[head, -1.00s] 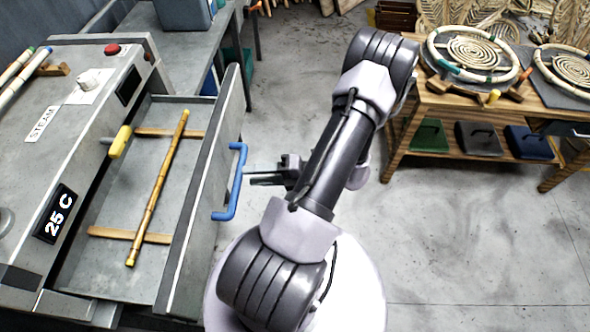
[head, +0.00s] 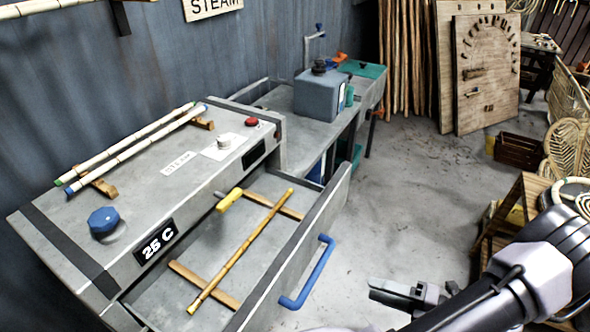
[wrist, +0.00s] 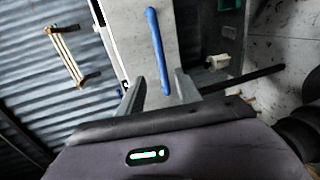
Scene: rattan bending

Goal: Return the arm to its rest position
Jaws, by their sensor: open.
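My gripper (head: 408,293) is at the lower right of the head view, to the right of the open steam drawer and apart from its blue handle (head: 308,272). In the wrist view its two fingers (wrist: 157,95) stand apart with nothing between them. The blue handle shows in front of them in that view. My arm bends in from the lower right corner of the head view. A bamboo-like pole (head: 240,252) lies in the open drawer (head: 285,262) across two wooden strips.
The steam machine (head: 150,185) reads 25 C, with two poles (head: 130,148) on its top. A grey box (head: 320,95) stands on a bench behind. Wooden boards (head: 487,75) lean at the back wall. Concrete floor (head: 400,190) is clear between drawer and right-hand table.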

